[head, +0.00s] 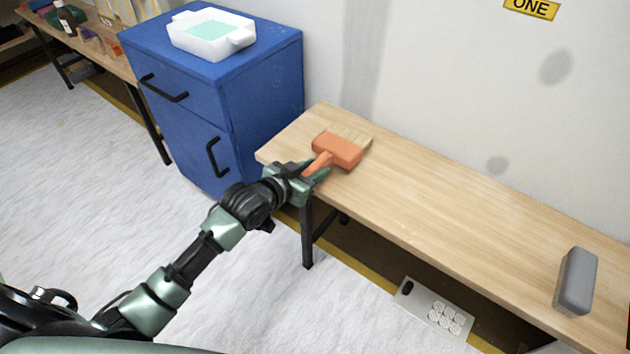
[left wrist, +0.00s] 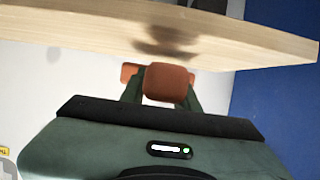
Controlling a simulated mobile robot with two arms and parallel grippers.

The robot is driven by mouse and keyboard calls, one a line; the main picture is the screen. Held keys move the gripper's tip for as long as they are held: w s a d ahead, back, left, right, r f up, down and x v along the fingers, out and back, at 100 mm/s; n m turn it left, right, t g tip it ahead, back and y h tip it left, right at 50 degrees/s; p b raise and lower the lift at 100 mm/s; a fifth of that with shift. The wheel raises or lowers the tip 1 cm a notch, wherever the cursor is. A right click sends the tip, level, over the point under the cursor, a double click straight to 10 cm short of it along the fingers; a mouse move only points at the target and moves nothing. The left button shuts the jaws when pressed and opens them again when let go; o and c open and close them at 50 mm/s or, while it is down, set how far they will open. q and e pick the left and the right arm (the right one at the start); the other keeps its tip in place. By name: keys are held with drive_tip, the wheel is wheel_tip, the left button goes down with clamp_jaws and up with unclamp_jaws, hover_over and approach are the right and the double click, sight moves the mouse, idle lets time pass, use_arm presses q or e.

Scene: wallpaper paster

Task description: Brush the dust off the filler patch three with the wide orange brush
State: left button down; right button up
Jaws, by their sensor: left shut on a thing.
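The wide orange brush (head: 338,149) is at the left end of the wooden bench in the head view, its pale bristles pointing away toward the wall. My left gripper (head: 314,171) is shut on its handle. In the left wrist view the orange handle (left wrist: 167,82) sits between the dark green fingers of the left gripper (left wrist: 163,95). I cannot tell whether the brush touches the bench. My right gripper is not in view.
The wooden bench (head: 430,205) runs along the wall, with a grey block (head: 576,281) at its right end. A blue cabinet (head: 270,75) with a white tub (head: 185,42) stands to the left. A yellow "ONE" sign (head: 531,8) is on the wall. The bench's middle is clear.

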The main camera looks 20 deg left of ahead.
use_arm(q)
wheel_tip(320, 180, down, 3)
drive_tip(key=shift+f+b, duration=0.1)
drive_tip(key=shift+b, duration=0.4)
drive_tip(key=shift+p, duration=0.35)
drive_tip(key=shift+f, duration=0.3)
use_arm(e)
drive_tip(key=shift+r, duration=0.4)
use_arm(q)
drive_tip(key=c, duration=1)
unclamp_jaws()
drive_tip(key=shift+c, duration=0.2)
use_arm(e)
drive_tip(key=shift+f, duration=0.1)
